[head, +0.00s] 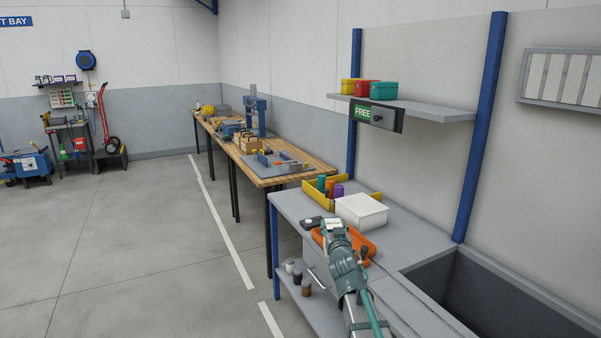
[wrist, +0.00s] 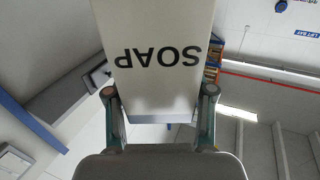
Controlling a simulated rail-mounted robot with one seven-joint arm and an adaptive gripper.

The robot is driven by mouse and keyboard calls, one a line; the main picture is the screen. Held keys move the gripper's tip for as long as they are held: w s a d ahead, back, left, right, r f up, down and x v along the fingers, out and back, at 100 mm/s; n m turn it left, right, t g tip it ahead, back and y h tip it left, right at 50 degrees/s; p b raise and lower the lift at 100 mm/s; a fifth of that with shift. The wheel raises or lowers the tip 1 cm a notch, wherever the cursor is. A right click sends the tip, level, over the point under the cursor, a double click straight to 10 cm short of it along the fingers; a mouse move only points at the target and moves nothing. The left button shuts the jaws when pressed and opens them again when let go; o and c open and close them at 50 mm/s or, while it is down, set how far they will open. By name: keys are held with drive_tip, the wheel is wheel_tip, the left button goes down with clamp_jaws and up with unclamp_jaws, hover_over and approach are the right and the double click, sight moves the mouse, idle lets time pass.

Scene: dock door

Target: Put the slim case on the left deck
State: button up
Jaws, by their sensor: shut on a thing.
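My gripper (wrist: 160,105) is shut on a white box marked SOAP (wrist: 160,75), which appears upside down between the two fingers in the wrist view. No other object is clearly a slim case. No deck is labelled; the grey bench top (head: 405,237) lies under and around the gripper.
An orange tray (head: 362,243) lies just below my gripper. A yellow bin (head: 312,190) with coloured cylinders stands behind. A dark recess (head: 490,300) opens at the right. A shelf (head: 430,109) with a FREE sign (head: 363,113) hangs above. A wooden bench (head: 262,172) stands further back.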

drive_tip(key=s+d+r, duration=0.1)
drive_tip(key=s+d, duration=0.4)
drive_tip(key=s, duration=0.7)
drive_tip(key=w+a, duration=0.1)
drive_tip(key=w, duration=0.3)
drive_tip(key=w+a, duration=0.2)
drive_tip(key=w, duration=0.3)
drive_tip(key=w+a+f, duration=0.1)
drive_tip(key=w+a, duration=0.1)
drive_tip(key=w, duration=0.2)
drive_tip(key=shift+w+a+f, duration=0.1)
drive_tip(key=shift+w+a, duration=0.05)
drive_tip(key=shift+a, duration=0.05)
drive_tip(key=w+f+m+h, duration=0.3)
drive_tip(key=w+h, duration=0.1)
drive_tip(key=w, duration=1)
drive_tip(key=w+d+r+m+g+h, duration=0.35)
drive_tip(key=w+m+h, duration=0.25)
drive_tip(key=w+h, duration=0.3)
drive_tip(key=s+d+r+m+g+h, duration=0.2)
drive_tip(key=d+r+m+g+h, duration=0.2)
drive_tip(key=r+g, duration=0.1)
drive_tip(key=shift+s+r+g, duration=0.15)
drive_tip(key=shift+g, duration=0.7)
